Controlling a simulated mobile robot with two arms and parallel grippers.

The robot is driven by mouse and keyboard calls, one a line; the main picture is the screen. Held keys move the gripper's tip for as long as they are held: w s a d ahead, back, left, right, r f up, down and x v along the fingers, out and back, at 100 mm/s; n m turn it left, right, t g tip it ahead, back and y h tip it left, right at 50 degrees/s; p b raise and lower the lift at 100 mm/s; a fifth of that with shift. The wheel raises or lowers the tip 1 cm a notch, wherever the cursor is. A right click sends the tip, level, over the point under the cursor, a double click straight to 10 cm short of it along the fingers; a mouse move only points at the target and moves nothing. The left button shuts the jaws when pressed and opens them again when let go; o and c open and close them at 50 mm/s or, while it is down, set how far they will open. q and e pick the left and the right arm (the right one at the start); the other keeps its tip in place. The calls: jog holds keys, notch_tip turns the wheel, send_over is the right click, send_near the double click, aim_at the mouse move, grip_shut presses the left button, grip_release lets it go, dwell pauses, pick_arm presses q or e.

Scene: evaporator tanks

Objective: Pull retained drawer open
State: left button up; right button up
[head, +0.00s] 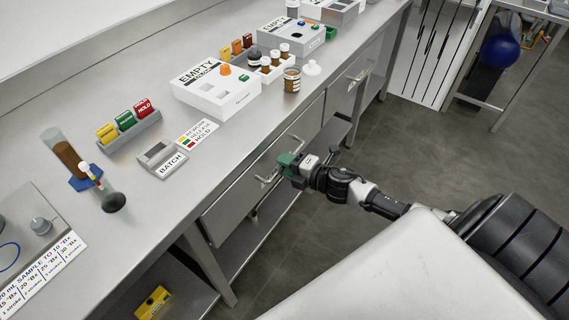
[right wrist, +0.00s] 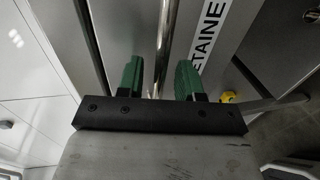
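The retained drawer (head: 232,206) is under the steel counter, and its front looks flush with the bench. Its front carries a white label ending in "ETAINE" (right wrist: 213,37), partly cut off in the right wrist view. A metal bar handle (head: 297,140) runs along the front and also shows in the right wrist view (right wrist: 168,40). My right gripper (head: 284,160) is at the middle of this handle. Its green fingers (right wrist: 160,80) are apart, one on each side of the bar, with gaps visible. My left gripper is out of view.
Another drawer with a handle (head: 358,75) is farther along the bench. The floor (head: 400,150) before the bench is clear.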

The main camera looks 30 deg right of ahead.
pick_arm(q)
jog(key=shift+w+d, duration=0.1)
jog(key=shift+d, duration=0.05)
pick_arm(e)
jog(key=shift+w+a+f, duration=0.1)
jog(key=shift+w+a, duration=0.05)
jog(key=shift+w, duration=0.15)
jog(key=shift+c, duration=0.3)
grip_shut()
